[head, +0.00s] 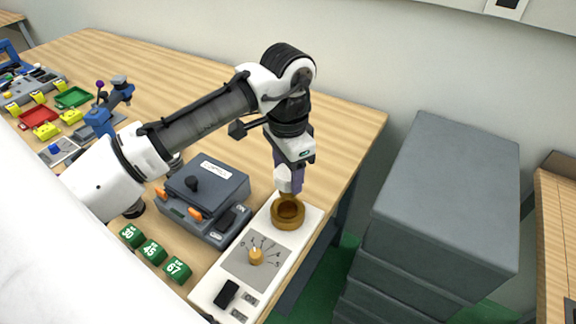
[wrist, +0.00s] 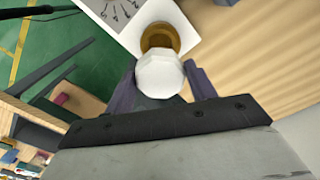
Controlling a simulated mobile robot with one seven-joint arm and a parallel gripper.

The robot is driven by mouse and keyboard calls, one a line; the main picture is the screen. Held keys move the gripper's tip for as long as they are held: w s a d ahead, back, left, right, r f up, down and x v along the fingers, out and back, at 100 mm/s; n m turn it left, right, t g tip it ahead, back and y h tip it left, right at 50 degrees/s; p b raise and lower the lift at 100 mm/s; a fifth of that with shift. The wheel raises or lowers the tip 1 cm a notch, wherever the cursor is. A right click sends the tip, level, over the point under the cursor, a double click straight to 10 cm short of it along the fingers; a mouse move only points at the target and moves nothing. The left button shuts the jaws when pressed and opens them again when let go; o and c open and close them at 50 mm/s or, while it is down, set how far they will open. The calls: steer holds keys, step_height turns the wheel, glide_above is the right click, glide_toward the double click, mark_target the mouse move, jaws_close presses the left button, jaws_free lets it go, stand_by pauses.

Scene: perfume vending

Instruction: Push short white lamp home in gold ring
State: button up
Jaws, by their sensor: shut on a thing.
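The short white lamp (wrist: 160,74) is a faceted white piece held between the purple fingers of my gripper (wrist: 162,90). In the head view my gripper (head: 290,184) points down just behind and above the gold ring (head: 288,214), with part of the white lamp (head: 283,179) showing at the fingers. The ring's dark opening is visible there. In the wrist view the gold ring (wrist: 160,36) shows just beyond the lamp, partly covered by it. I cannot tell whether the lamp's lower end touches the ring.
The ring stands on a white panel (head: 208,288) with a dial knob (head: 255,257) and a black switch (head: 227,294). A grey box device (head: 206,190) is to its left. Green numbered blocks (head: 153,252) sit nearby. The table edge lies close on the right.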

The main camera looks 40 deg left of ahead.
step_height(320, 180, down, 4)
steer(key=b, duration=0.3)
steer(key=shift+f, duration=0.6)
stand_by(1.2)
steer(key=shift+f+b, duration=0.35)
steer(key=shift+f, duration=1.2)
stand_by(1.9)
steer(key=o, duration=1.3)
steer(key=shift+a, duration=0.1)
steer(key=shift+o, duration=0.2)
steer(key=shift+r+p, duration=3.2)
steer(key=shift+r, duration=0.3)
